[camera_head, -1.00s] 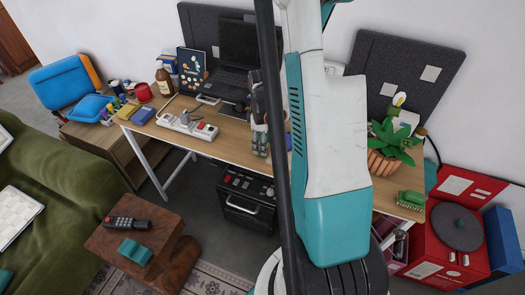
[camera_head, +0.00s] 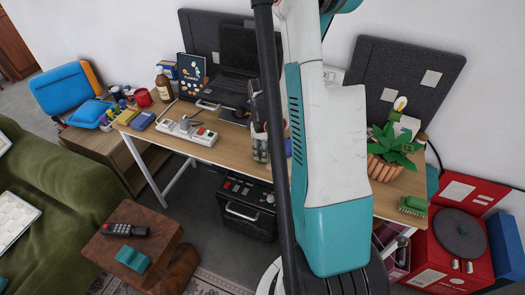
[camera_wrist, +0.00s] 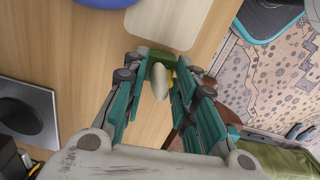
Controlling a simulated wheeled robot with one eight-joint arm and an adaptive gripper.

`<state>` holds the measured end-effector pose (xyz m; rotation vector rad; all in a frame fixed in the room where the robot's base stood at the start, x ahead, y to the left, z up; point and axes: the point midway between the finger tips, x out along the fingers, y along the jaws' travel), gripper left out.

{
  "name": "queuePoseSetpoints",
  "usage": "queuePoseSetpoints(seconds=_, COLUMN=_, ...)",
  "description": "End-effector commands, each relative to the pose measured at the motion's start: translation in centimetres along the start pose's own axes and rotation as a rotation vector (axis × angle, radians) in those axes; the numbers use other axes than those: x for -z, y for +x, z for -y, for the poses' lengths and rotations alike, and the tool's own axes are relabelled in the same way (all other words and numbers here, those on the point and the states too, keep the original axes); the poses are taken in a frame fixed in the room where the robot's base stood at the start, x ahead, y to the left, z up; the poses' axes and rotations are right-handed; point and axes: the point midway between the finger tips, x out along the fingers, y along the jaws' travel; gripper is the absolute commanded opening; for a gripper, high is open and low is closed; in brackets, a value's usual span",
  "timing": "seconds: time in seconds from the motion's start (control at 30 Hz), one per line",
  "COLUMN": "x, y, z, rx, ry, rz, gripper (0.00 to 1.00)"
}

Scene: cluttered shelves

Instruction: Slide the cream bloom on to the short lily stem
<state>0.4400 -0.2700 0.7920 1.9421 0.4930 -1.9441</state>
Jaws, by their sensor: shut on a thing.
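My gripper (camera_wrist: 163,68) shows in the wrist view with its teal-padded fingers closed around a small cream, rounded piece (camera_wrist: 159,82), which looks like the cream bloom. Bits of green and yellow show beside it between the fingertips. The gripper is over a light wooden surface (camera_wrist: 108,48). A white and yellow flower (camera_head: 399,104) stands above a leafy green plant (camera_head: 393,142) in a ribbed terracotta pot (camera_head: 385,170) at the desk's right. I cannot make out the short lily stem.
The wooden desk (camera_head: 220,152) carries a laptop (camera_head: 238,55), a power strip (camera_head: 187,130) and a glass jar (camera_head: 260,148). A green brush (camera_head: 412,206) lies near its right front edge. A blue round object (camera_wrist: 104,3) borders the wrist view.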

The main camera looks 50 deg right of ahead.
Motion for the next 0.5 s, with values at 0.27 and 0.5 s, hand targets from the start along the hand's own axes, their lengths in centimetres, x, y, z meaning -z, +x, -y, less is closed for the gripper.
queuePoseSetpoints(seconds=0.27, x=0.0, y=-1.4, z=0.0, rx=0.000, ry=0.000, rz=0.000, gripper=0.01)
queuePoseSetpoints(seconds=0.5, x=0.0, y=-2.5, z=0.0, rx=0.000, ry=0.000, rz=0.000, gripper=0.01)
